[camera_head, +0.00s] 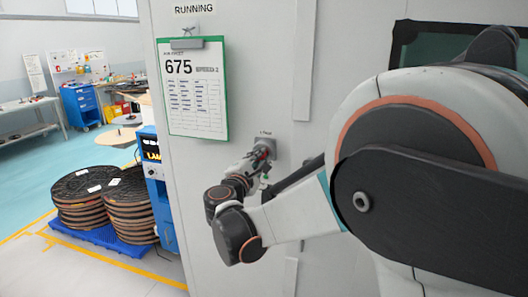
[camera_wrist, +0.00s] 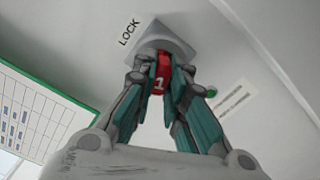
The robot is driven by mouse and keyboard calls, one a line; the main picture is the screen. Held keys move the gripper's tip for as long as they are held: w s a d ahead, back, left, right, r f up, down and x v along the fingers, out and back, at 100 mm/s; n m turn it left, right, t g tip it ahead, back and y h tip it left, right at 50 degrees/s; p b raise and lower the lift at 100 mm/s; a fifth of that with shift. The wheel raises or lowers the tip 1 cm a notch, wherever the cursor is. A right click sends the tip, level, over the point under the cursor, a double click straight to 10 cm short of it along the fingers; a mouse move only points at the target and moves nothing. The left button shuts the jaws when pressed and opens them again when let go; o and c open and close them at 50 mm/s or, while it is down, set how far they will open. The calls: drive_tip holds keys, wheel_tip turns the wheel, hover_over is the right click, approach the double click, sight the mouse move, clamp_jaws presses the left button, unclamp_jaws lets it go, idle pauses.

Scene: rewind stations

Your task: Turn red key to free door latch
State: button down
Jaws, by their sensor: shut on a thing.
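In the head view my gripper (camera_head: 262,155) meets the lock plate (camera_head: 266,146) on the pale door (camera_head: 240,60). The key is mostly hidden there by the fingers. The latch itself cannot be told apart in either view.
A green-edged clipboard (camera_head: 195,120) with a "675" sheet hangs on the door, left of the lock. Stacked dark reels (camera_head: 88,198) stand on a blue pallet (camera_head: 112,239) at left. A blue cart (camera_head: 80,106) and workbench are further back. Open floor lies between.

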idle(0.3)
drive_tip(key=m, duration=0.6)
drive_tip(key=shift+m, duration=0.3)
drive_tip(key=c, duration=1.5)
unclamp_jaws()
drive_tip(key=shift+c, duration=0.2)
drive_tip(key=shift+s+a, duration=0.1)
